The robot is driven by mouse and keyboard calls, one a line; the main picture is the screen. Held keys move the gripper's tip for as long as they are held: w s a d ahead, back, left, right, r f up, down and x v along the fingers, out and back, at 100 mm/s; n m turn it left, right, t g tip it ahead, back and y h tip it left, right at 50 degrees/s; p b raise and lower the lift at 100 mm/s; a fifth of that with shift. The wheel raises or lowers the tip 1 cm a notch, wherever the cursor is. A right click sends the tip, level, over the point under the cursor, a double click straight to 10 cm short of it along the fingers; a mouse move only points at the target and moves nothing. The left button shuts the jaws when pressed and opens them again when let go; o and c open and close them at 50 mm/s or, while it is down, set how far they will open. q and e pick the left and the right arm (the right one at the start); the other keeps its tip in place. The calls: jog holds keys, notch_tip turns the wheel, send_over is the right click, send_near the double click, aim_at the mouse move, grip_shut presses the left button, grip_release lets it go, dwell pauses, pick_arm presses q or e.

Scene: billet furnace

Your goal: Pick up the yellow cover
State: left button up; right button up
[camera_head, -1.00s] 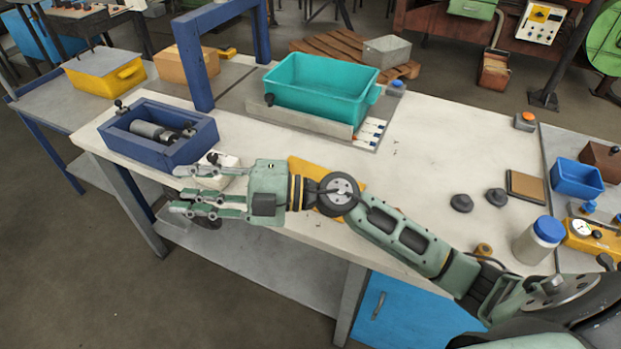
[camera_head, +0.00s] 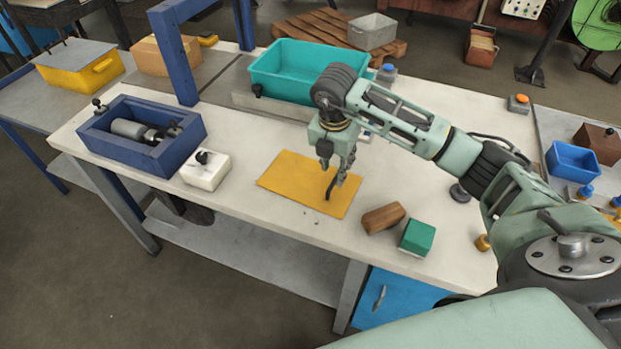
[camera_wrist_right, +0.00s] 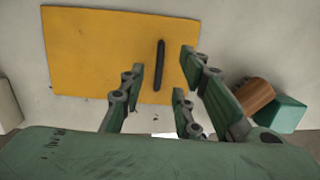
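The yellow cover (camera_head: 296,182) is a flat rectangular plate lying on the pale bench top. A dark bar handle (camera_head: 331,185) stands on it, right of its middle. My right gripper (camera_head: 338,178) points down over the cover's right part, close to the handle. In the right wrist view the cover (camera_wrist_right: 95,50) fills the upper left, and the handle (camera_wrist_right: 160,64) lies ahead of and between the spread fingers of my right gripper (camera_wrist_right: 166,85). The fingers are open and empty. I cannot tell their exact height over the cover. My left gripper is not in view.
A brown block (camera_head: 383,218) and a green block (camera_head: 417,237) lie right of the cover. A white block with a black knob (camera_head: 205,170) and a blue box (camera_head: 150,158) holding dark cylindrical parts stand left. A teal bin (camera_head: 290,68) stands behind.

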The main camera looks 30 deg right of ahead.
aim_at(333, 181)
notch_tip(333, 181, down, 5)
jog(key=shift+s+a+r+p, duration=0.1)
jog(key=shift+a+r+p, duration=0.1)
jog(key=shift+p, duration=0.8)
jog(key=shift+d+f, duration=0.1)
jog(key=shift+f, duration=0.2)
jog(key=shift+c, duration=0.3)
grip_shut()
jog(key=shift+r, duration=0.1)
